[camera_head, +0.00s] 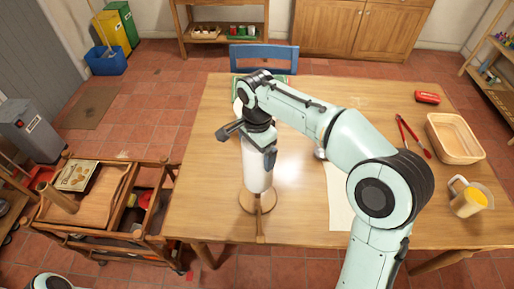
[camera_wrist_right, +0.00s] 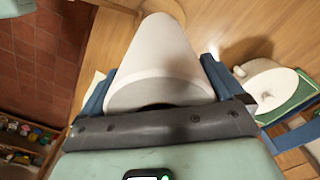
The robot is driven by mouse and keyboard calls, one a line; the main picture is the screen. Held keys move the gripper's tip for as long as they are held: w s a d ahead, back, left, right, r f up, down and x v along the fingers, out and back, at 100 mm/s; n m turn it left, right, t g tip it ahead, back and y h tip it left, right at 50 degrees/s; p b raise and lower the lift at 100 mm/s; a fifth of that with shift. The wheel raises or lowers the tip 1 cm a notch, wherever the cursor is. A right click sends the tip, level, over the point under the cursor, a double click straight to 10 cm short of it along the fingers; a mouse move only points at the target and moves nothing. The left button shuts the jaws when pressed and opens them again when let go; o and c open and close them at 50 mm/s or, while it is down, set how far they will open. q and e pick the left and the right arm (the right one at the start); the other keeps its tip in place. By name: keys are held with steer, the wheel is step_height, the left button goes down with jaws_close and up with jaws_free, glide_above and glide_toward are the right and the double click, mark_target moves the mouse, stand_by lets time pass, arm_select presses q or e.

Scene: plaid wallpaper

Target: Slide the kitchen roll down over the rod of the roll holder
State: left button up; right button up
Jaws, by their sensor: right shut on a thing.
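The white kitchen roll (camera_head: 257,172) is upright in the head view, with its lower end just above or at the round wooden base of the roll holder (camera_head: 245,203). I cannot tell whether they touch. My right gripper (camera_head: 252,143) is shut around the upper part of the roll. My left gripper is out of view.
A second white round thing (camera_wrist_right: 270,88) stands on a green board behind the roll. A thin wooden piece (camera_head: 260,228) reaches from the base towards the front edge. A trolley (camera_head: 105,220) stands left.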

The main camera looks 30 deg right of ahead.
arm_select(q)
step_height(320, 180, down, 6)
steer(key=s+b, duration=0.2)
steer(key=b, duration=0.3)
arm_select(e)
steer(key=shift+f, duration=4.7)
arm_select(q)
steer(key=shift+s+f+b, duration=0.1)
steer(key=shift+b, duration=0.2)
arm_select(e)
steer(key=shift+f, duration=0.1)
steer(key=o, duration=1.1)
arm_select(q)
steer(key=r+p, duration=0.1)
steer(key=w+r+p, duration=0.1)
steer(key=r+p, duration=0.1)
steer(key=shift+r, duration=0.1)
arm_select(e)
step_height(320, 180, up, 14)
steer(key=shift+f, duration=0.25)
